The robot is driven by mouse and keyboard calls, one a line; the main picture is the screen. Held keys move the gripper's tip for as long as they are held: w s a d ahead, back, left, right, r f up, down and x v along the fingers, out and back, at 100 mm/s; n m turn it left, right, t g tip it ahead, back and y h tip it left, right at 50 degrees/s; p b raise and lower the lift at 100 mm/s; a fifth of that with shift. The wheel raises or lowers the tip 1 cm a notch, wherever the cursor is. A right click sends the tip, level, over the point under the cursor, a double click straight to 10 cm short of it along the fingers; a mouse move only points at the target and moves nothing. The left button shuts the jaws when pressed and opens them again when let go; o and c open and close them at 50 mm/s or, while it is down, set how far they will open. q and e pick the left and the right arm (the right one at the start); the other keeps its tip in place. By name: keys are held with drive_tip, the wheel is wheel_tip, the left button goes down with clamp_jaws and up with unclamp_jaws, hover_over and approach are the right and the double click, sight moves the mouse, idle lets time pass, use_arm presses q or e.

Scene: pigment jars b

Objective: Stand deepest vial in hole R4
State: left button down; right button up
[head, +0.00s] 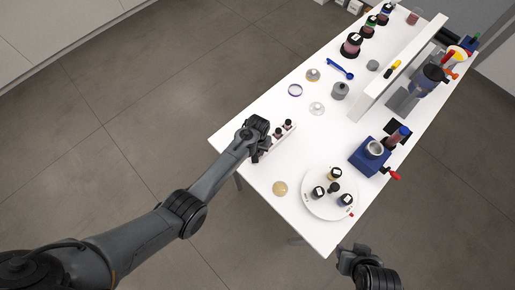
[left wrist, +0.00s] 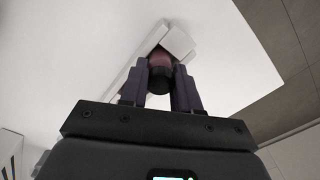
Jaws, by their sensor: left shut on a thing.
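My left gripper (head: 264,148) is at the near-left edge of the white table, beside a small pale rack (head: 282,137). In the left wrist view it is shut on a vial (left wrist: 160,72) with a dark end and a reddish body. The white rack (left wrist: 130,62) lies just beyond the vial; I cannot tell whether the vial touches it. Two dark-capped vials (head: 288,123) stand in the rack in the head view. Hole labels are too small to read. My right gripper (head: 352,257) hangs off the table's near end; its fingers are unclear.
A round white tray (head: 318,207) with several jars stands at the near end, with a yellowish disc (head: 280,188) beside it. A blue device (head: 367,160) stands right. A glass-lidded dish (head: 317,108) and grey jar (head: 340,91) lie beyond the rack.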

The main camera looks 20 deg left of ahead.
use_arm(q)
drive_tip(key=c, duration=0.7)
unclamp_jaws()
drive_tip(key=shift+c, duration=0.2)
